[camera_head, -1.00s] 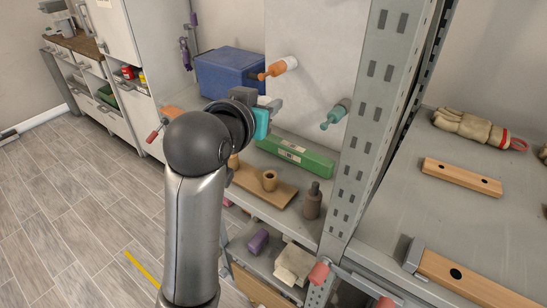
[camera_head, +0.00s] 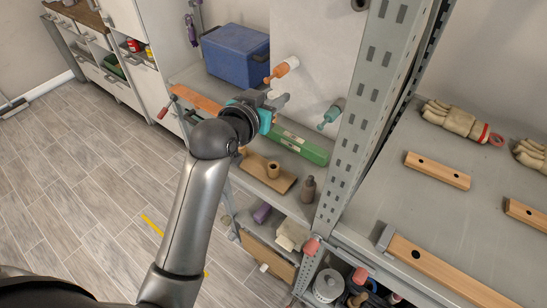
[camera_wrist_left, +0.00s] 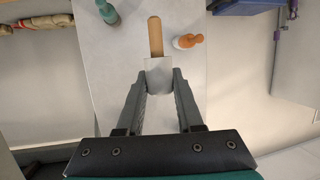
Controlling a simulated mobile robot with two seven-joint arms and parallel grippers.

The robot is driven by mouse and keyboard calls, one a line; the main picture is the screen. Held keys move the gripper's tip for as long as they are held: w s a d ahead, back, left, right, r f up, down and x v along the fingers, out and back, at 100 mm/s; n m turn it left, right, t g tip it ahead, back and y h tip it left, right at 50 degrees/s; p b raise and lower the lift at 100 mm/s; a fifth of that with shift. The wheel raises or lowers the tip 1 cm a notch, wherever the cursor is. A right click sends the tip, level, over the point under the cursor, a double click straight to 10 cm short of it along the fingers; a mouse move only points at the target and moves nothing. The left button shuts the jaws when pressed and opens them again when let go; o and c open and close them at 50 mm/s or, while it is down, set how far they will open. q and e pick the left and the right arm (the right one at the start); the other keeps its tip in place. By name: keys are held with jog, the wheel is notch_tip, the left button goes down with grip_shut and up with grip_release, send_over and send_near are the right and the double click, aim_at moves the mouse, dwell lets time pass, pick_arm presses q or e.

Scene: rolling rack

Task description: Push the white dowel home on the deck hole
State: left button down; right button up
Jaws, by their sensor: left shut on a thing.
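My left gripper (camera_head: 276,104) is in front of the pale upright panel (camera_head: 318,55), above the shelf. In the left wrist view the fingertips (camera_wrist_left: 160,78) are shut on a pale grey-white block (camera_wrist_left: 158,72). A tan wooden bar with a rounded end (camera_wrist_left: 155,35) shows just beyond the block; I cannot tell whether they are joined. No white dowel stands out clearly, and I cannot tell whether the held block is part of it. A wooden board with a dark hole (camera_head: 455,275) lies on the right deck (camera_head: 390,195). My right gripper is not in view.
An orange peg with a white collar (camera_head: 281,70) and a teal peg (camera_head: 331,114) project from the panel. A green box (camera_head: 303,146), a blue bin (camera_head: 237,53) and a brown bottle (camera_head: 308,188) stand on the shelf. A perforated grey post (camera_head: 362,110) divides it from the right deck.

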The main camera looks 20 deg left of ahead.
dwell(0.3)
pick_arm(q)
notch_tip(320, 180, down, 19)
jog(key=b, duration=0.3)
jog(key=shift+r, duration=0.1)
jog(key=shift+f, duration=0.4)
jog(key=shift+f, duration=0.15)
jog(key=shift+f, duration=0.15)
jog(key=c, duration=0.6)
grip_release()
jog(key=shift+o, duration=0.2)
